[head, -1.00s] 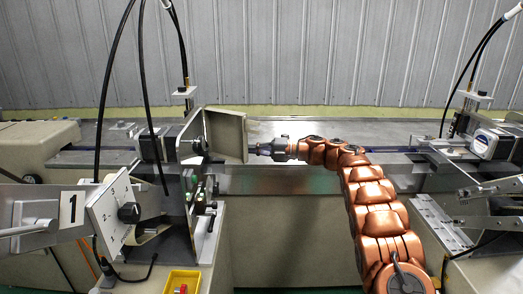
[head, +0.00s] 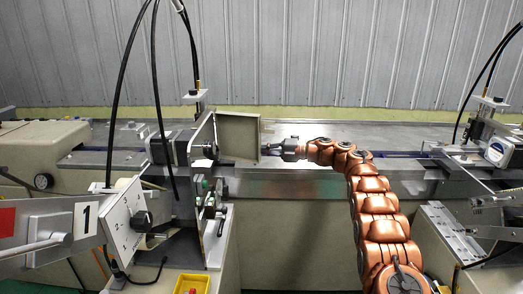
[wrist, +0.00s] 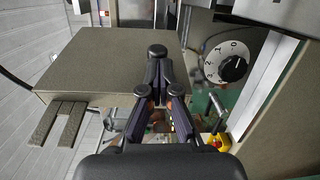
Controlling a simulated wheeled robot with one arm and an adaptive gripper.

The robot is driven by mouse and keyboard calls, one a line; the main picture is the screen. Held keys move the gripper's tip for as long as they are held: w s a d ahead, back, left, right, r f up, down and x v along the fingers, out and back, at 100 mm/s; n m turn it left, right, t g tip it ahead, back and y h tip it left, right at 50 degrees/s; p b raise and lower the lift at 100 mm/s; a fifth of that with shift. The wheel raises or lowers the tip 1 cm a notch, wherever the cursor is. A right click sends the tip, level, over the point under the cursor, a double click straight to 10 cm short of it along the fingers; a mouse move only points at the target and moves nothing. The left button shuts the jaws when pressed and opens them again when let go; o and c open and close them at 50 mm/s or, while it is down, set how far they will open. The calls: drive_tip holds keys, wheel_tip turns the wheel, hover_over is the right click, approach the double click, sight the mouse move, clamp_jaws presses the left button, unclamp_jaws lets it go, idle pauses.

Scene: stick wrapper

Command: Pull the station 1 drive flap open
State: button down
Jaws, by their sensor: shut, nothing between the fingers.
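The station 1 drive flap (head: 238,136) is a beige panel standing out to the right from the upright metal plate of station 1, at an angle to it. In the wrist view the flap (wrist: 100,55) fills the upper left. My gripper (head: 266,148) is at the flap's right edge in the head view. In the wrist view my gripper (wrist: 157,52) has its dark fingers together, empty, with the tips over the flap's right part. I cannot tell whether they touch it. The number 1 plate (head: 87,218) is at the lower left.
A dial panel (head: 127,217) stands beside the number plate. A yellow box (head: 191,284) with a red button is below the station. Small knobs and levers (head: 211,200) sit on the plate below the flap. Another station (head: 492,150) is at the right. Black cables hang above.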

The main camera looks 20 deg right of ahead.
drive_tip(key=shift+a, duration=0.25)
drive_tip(key=v, duration=1.2)
drive_tip(key=shift+d, duration=0.2)
